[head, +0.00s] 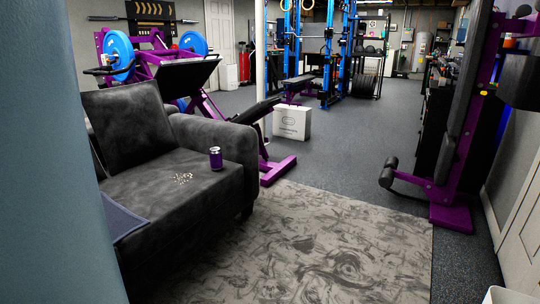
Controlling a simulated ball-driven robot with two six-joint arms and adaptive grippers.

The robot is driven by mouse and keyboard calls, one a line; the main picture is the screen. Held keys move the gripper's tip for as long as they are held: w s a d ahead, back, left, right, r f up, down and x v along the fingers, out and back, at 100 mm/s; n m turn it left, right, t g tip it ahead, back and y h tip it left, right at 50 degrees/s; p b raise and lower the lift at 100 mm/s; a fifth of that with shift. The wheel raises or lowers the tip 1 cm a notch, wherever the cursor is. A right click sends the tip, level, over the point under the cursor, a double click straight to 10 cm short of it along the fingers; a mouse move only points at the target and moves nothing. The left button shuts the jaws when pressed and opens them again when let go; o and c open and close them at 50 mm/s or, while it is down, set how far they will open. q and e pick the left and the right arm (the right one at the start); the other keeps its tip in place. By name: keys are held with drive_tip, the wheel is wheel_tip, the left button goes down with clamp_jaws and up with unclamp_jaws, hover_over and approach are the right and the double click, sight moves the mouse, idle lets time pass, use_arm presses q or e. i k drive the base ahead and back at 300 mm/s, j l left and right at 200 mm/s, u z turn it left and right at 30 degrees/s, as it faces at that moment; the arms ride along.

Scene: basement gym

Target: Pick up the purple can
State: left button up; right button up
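A small purple can (216,158) with a silver top stands upright on the seat of the black armchair (165,215), near the chair's right arm. A small pile of pale bits (182,178) lies on the seat to its left. Neither of my grippers shows in the head view. Nothing touches or covers the can.
A blue-grey wall or pillar (45,170) blocks the left edge. A patterned grey rug (330,250) lies right of the chair. Purple gym machines stand behind the chair and at right (452,215). A white box (292,122) stands behind. Dark floor between is clear.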

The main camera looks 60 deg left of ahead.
sight(215, 154)
drive_tip(key=u, duration=2.25)
drive_tip(key=i+u, duration=0.1)
